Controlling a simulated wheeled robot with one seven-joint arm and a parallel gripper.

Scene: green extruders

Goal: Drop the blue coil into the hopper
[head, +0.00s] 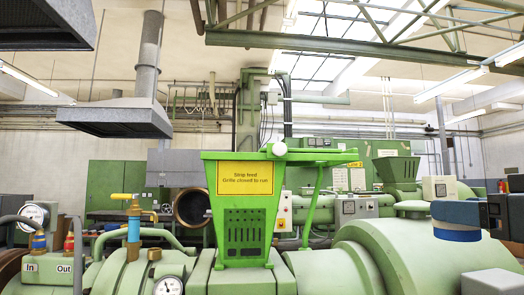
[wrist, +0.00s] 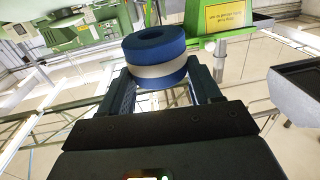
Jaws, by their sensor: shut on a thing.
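The blue coil (head: 457,217) has a pale grey band around its middle. It is at the right of the head view and large at the top of the wrist view (wrist: 155,58). My gripper (wrist: 160,84) is shut on it, a finger on either side, and holds it in the air. The green hopper (head: 219,225) stands at the centre of the head view, well left of the coil. Its yellow sign (head: 245,180) reads "Strip feed, Grille closed to run". The hopper's mouth is seen edge-on, so its inside is hidden.
A white knob (head: 279,149) and a green bar (head: 318,157) sit at the hopper's top right. A large green rounded housing (head: 385,255) lies below, between hopper and coil. A pipe with a yellow handle (head: 133,222) stands left. A grey hood (head: 115,118) hangs upper left.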

